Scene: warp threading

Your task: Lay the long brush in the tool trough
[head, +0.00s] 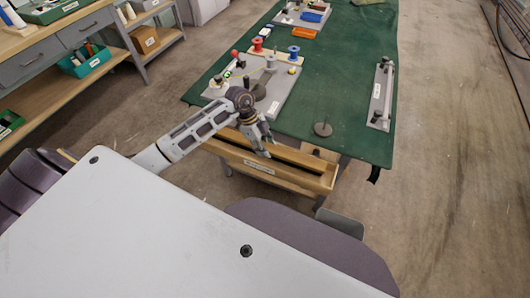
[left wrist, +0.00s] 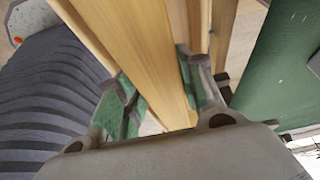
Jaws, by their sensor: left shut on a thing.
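The wooden tool trough (head: 316,183) hangs at the near end of the green table, with a white label on its front. Whether the piece rests on the trough floor cannot be told. My right gripper is out of view.
A grey board (head: 283,87) with spools stands on the green table (head: 340,60) beyond my arm. A wooden bench (head: 50,98) stands at left.

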